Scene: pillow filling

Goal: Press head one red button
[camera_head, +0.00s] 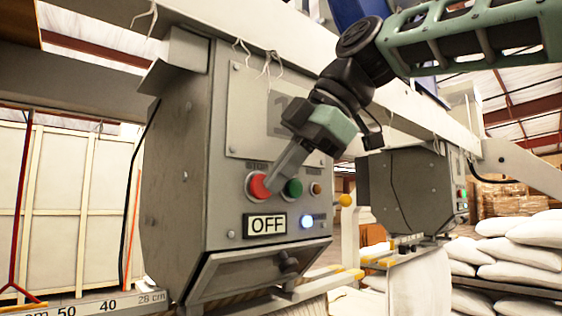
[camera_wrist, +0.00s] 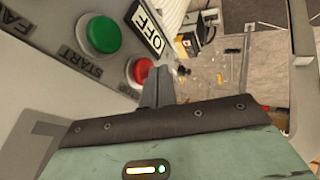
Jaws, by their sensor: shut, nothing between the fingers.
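The head one control box is a grey metal cabinet (camera_head: 175,180) with a large plate partly marked "1". Its red button (camera_head: 259,186) sits left of a green button (camera_head: 293,188) and a small amber one (camera_head: 316,188). My gripper (camera_head: 271,184) is shut and empty, with its fingertips at the red button's right side; whether they touch it I cannot tell. In the wrist view the red button (camera_wrist: 141,71) is partly behind the fingertips (camera_wrist: 157,75), beside the green button (camera_wrist: 104,34). An "OFF" sign (camera_head: 266,224) and a lit blue-white lamp (camera_head: 307,222) are below.
A second similar grey box (camera_head: 400,190) hangs further back on the right. White sacks (camera_head: 525,250) are stacked at the right. A measuring rail (camera_head: 90,305) runs at lower left. A spout with a dark knob (camera_head: 288,262) juts out below the panel.

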